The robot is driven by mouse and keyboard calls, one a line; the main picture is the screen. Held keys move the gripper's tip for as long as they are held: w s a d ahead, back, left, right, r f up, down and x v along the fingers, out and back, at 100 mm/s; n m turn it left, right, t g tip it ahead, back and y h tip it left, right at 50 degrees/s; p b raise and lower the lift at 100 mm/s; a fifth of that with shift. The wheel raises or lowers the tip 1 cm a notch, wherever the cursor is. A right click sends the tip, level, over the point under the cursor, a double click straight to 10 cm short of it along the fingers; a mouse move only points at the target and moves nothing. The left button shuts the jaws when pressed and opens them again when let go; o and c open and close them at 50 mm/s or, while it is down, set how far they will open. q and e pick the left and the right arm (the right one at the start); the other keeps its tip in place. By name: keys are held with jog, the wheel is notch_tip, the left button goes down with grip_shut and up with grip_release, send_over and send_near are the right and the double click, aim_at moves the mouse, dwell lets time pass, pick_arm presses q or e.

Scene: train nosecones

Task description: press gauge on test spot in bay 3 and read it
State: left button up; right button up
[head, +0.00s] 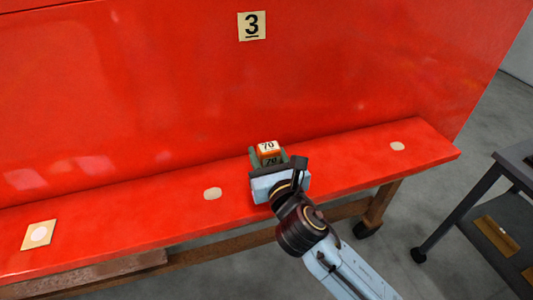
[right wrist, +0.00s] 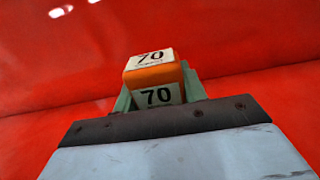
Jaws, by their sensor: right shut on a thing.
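The gauge (head: 268,147) is a small orange block with white faces reading "70". My right gripper (head: 269,158) is shut on it, above the red ledge near its back. In the right wrist view the gauge (right wrist: 151,74) sits between the green fingers, with "70" readable on two faces. Whether it touches the red surface, I cannot tell. The bay sign "3" (head: 252,26) is on the red panel above. Pale round spots show on the ledge, one left of the gripper (head: 212,194) and one at the right (head: 397,146). Any spot under the gripper is hidden. My left gripper is out of view.
A cream card with a white disc (head: 40,234) lies on the ledge at far left. The red panel (head: 150,90) rises behind the ledge. A dark wheeled cart (head: 510,190) stands at the right. Grey floor lies in front of the ledge.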

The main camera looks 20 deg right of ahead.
jog(key=shift+f+b, duration=0.35)
jog(key=shift+f, duration=0.2)
dwell(0.8)
jog(key=shift+s+f, duration=0.1)
jog(key=shift+f, duration=0.15)
dwell(1.2)
jog(key=shift+p, duration=0.35)
notch_tip(320, 180, up, 8)
jog(key=p, duration=0.8)
jog(key=shift+f, duration=0.2)
dwell(0.4)
